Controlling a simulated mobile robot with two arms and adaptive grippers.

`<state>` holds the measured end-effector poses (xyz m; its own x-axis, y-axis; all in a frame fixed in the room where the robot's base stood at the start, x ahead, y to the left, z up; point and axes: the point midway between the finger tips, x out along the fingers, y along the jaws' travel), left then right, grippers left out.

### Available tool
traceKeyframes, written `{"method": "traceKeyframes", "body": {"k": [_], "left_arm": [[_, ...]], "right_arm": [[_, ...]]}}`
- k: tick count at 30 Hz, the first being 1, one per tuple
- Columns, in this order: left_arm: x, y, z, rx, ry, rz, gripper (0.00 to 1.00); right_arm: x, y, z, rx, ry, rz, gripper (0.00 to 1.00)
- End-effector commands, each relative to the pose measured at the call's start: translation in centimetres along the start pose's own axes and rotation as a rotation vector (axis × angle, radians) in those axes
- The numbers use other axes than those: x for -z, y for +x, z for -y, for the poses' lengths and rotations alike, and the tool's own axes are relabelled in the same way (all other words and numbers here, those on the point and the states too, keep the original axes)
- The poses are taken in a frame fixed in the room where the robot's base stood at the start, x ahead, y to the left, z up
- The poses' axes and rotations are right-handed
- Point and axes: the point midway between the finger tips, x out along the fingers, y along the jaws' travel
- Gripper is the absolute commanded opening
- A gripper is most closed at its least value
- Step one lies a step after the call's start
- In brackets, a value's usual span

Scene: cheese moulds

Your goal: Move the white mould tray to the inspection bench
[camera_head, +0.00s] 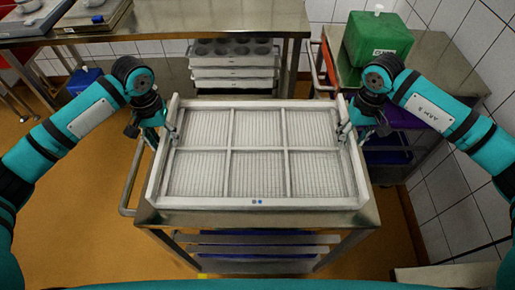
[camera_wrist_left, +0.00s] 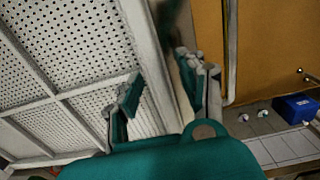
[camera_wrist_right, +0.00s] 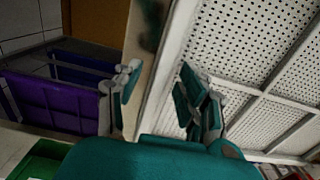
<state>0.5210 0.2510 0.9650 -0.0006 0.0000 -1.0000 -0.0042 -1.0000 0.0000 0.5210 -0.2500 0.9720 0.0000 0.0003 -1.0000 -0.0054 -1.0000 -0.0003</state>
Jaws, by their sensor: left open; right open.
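The white mould tray (camera_head: 255,203), a shallow frame with six perforated compartments, lies flat on a steel cart (camera_head: 362,214). My left gripper (camera_head: 163,136) is at its left side wall; in the left wrist view the open fingers (camera_wrist_left: 163,92) stand either side of the wall (camera_wrist_left: 150,62). My right gripper (camera_head: 352,130) is at its right side wall; in the right wrist view the open fingers (camera_wrist_right: 158,90) stand either side of the wall (camera_wrist_right: 166,70). Contact cannot be told. A steel bench (camera_head: 226,19) stands behind at left; whether it is the inspection bench is unclear.
Stacked white moulds (camera_head: 234,72) sit below the bench top. A green box (camera_head: 377,38) stands on another steel table (camera_head: 440,60) at the back right, with purple crates (camera_wrist_right: 55,104) by its side. A tiled wall closes the right. Orange floor is open at left.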

Motion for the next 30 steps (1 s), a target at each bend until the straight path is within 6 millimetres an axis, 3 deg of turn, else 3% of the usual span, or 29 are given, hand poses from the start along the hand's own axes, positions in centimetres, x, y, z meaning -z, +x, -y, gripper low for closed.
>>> {"method": "traceKeyframes", "body": {"k": [5,14,23,30], "left_arm": [[-0.03,1.01,-0.02,0.001,0.001,0.000,0.40],[-0.02,1.11,-0.03,0.000,0.001,0.000,0.39],[-0.02,1.08,-0.03,0.000,0.001,0.000,0.00],[-0.01,1.07,-0.03,0.000,0.001,0.000,0.00]], "right_arm": [[-0.05,1.04,-0.02,0.000,0.000,0.002,0.40],[-0.02,1.11,-0.01,0.000,0.000,0.001,0.39],[-0.02,1.08,-0.01,0.000,0.000,0.000,0.00],[-0.01,1.07,-0.01,0.000,0.000,0.000,0.00]]}}
